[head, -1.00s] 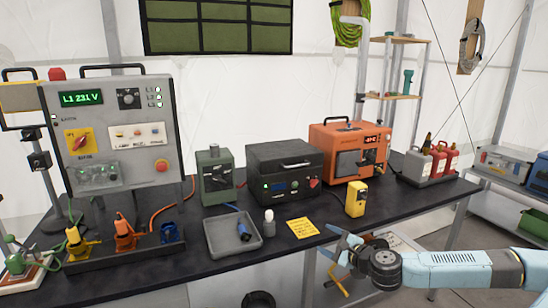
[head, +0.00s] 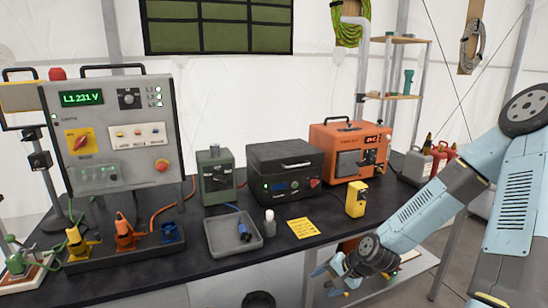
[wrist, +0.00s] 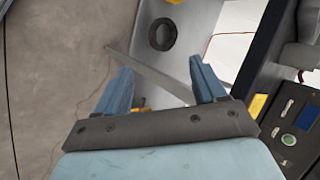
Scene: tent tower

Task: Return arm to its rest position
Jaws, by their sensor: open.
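My gripper (head: 335,278) is at the lower right in the head view, in front of the bench and below its top. The light blue arm links rise from it to the right edge. In the wrist view my gripper (wrist: 160,88) shows two blue fingers spread well apart. No object is held between them. Behind the fingers are the grey floor and a slanting bench leg.
The dark bench top (head: 190,262) carries a grey tray (head: 215,240) with a blue-ended connector, a yellow note (head: 303,228), a yellow meter (head: 356,198), a black unit (head: 285,170) and an orange unit (head: 345,150). A grey control panel (head: 110,135) stands left. My arm covers part of the right side.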

